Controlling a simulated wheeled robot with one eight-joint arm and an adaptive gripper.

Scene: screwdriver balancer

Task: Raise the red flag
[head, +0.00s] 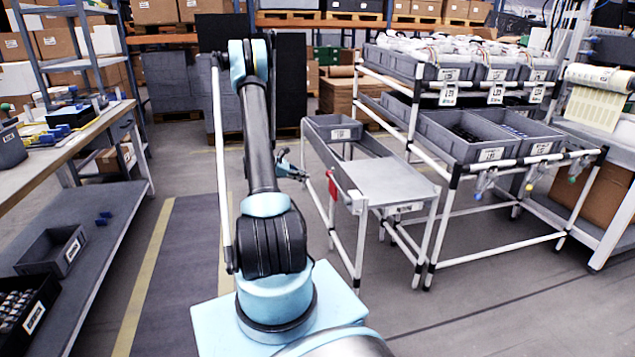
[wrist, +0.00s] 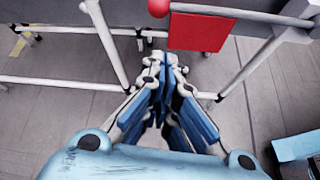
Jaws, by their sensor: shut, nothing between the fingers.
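The red flag (head: 354,202) hangs at the left side of the low cart, beside its front corner post. In the wrist view the red flag (wrist: 200,32) is a flat red plate at the top, with a red ball (wrist: 158,7) at its upper left corner. My gripper (head: 303,174) is just left of the cart and the flag. In the wrist view my gripper (wrist: 162,68) has its blue-padded fingers shut and empty, pointing up the picture. Its tips lie just left of and below the flag; whether they touch it I cannot tell.
The low cart (head: 400,186) has a grey flat top and white tube legs. A white tube (wrist: 106,42) rises left of my fingers in the wrist view. A taller rack with grey bins (head: 470,150) stands right. Open floor (head: 180,250) lies left.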

